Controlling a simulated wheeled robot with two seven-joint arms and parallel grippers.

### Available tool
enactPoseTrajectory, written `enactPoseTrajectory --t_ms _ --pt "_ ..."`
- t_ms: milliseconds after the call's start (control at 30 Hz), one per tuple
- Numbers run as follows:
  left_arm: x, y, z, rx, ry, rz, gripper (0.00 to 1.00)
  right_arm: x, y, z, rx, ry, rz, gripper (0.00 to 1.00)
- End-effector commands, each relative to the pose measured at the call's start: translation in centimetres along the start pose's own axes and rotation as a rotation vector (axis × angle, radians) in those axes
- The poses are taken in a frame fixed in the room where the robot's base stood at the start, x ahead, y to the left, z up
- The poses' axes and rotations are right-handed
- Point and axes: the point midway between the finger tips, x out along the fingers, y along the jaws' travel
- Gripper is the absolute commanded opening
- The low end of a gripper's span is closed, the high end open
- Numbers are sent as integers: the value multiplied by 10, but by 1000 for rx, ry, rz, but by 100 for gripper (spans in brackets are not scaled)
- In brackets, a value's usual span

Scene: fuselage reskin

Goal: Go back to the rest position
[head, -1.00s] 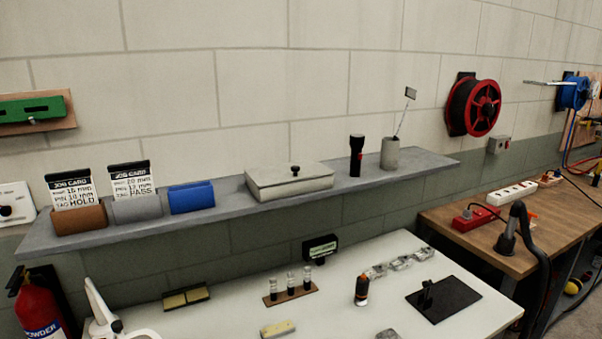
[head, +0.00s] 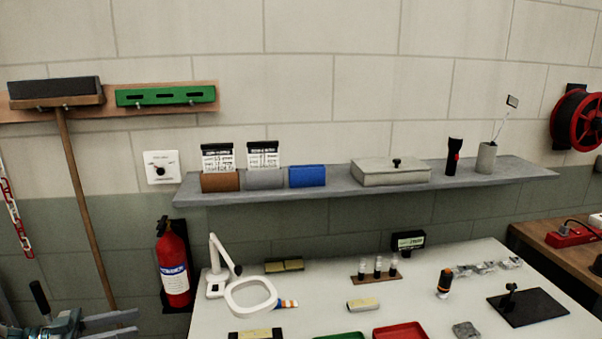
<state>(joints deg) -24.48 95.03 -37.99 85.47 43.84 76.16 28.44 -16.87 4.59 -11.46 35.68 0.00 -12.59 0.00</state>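My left gripper (head: 137,322) is at the bottom left corner of the head view, partly cut off by the lower edge. Its two grey fingers point right and stand apart, with nothing seen between them. It is left of the white workbench (head: 330,290) and below the red fire extinguisher (head: 173,268). My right gripper is not in view.
A magnifier lamp (head: 250,295), a green tray (head: 340,336), a red tray (head: 400,331) and a black plate (head: 528,307) are on the bench. A grey shelf (head: 345,188) runs above it. A broom (head: 85,205) hangs at the left.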

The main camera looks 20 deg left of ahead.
Motion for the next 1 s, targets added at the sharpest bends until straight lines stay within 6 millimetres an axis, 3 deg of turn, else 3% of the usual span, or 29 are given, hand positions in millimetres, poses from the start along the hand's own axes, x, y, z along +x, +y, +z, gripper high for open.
enactPoseTrajectory --t_ms 167,367,567,767,1000 --pt "-2 -3 17 11 -14 -25 37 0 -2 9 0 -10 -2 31" --pt "-6 -8 42 31 -40 -61 37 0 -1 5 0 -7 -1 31" --pt "-11 -14 82 57 -82 -121 37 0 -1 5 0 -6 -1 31" --pt "-20 -20 148 89 -157 -218 37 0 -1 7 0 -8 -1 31" --pt "-38 -17 268 110 -321 -388 37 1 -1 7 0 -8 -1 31"
